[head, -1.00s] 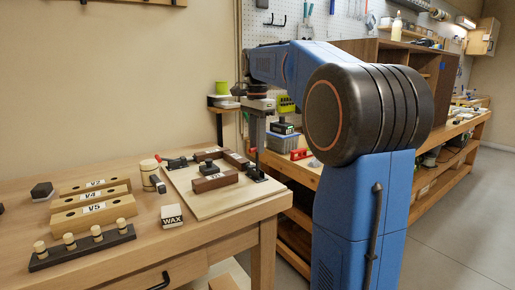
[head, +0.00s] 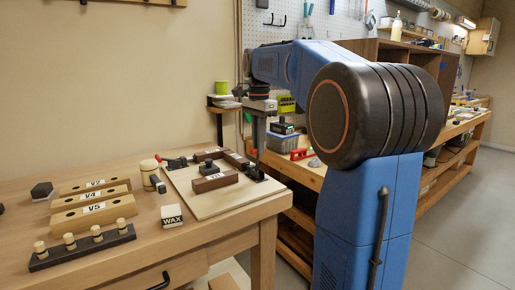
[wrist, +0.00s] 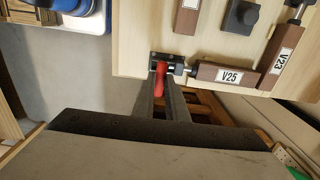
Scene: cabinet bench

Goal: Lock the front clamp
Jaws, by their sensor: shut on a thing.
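The clamp (wrist: 168,64) is a dark metal toggle at the board's edge with a red handle (wrist: 160,82), beside the end of the wooden block labelled V25 (wrist: 228,76). My gripper (wrist: 163,94) is shut on the red handle, which lies between its two fingers in the wrist view. In the head view, my gripper (head: 258,153) points down at the right edge of the pale board (head: 208,205), and the clamp's dark base (head: 255,173) shows below it. The handle is hidden there. A second red-handled clamp (head: 176,161) sits at the board's far left side.
Block V23 (wrist: 281,50) and a dark knob (wrist: 242,16) are on the board. A WAX box (head: 172,216), a wooden cylinder (head: 149,174) and labelled blocks (head: 94,210) stand left of it. The shelf bench (head: 300,178) lies behind my arm.

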